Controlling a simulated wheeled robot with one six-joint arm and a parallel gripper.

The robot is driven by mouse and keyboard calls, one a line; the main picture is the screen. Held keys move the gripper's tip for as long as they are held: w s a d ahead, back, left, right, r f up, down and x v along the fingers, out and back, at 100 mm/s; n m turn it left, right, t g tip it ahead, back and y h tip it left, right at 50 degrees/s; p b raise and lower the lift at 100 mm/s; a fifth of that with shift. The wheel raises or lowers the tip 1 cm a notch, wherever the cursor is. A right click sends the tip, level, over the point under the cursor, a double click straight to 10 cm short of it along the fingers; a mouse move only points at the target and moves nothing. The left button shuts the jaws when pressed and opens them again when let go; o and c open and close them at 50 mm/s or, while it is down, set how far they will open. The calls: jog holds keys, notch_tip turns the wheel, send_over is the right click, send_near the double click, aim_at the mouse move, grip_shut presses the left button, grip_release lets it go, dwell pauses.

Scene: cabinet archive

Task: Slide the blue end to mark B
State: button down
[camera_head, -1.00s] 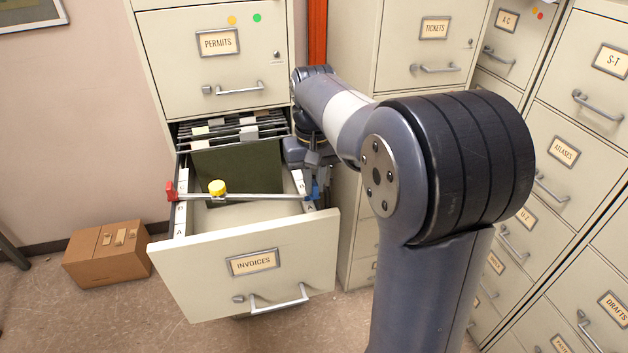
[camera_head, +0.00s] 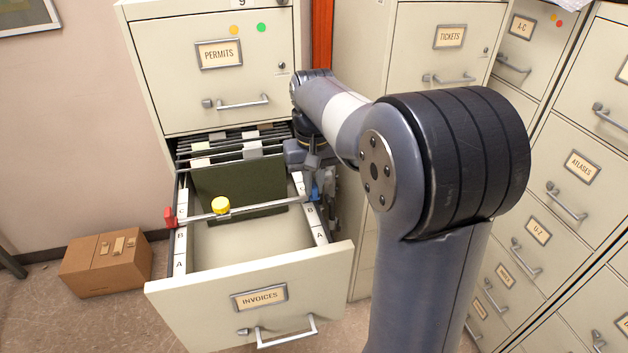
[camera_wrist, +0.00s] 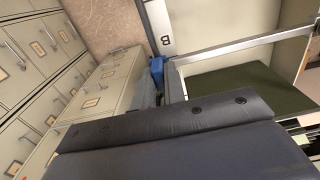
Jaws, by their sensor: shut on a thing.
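The open INVOICES drawer (camera_head: 235,283) has a crossbar (camera_head: 245,208) with a yellow knob (camera_head: 220,205) between its lettered side rails. The bar's red end (camera_head: 169,217) is at the left rail, near C. Its blue end (camera_head: 316,192) is at the right rail, behind that rail's B mark (camera_head: 311,212). The wrist view shows the blue end (camera_wrist: 157,68) at my fingers, a short way from a B mark (camera_wrist: 166,40).
Hanging folders and a dark green divider (camera_head: 240,185) fill the drawer's back; its front is empty. The PERMITS drawer (camera_head: 215,75) above is shut. Other cabinets stand close on the right. A cardboard box (camera_head: 105,265) lies on the floor at left.

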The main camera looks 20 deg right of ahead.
aim_at(314, 184)
jog(key=shift+w, duration=0.2)
jog(key=shift+s, duration=0.25)
jog(key=c, duration=1.5)
grip_release()
jog(key=shift+o, duration=0.2)
notch_tip(314, 184, up, 11)
jog(key=shift+f, duration=0.2)
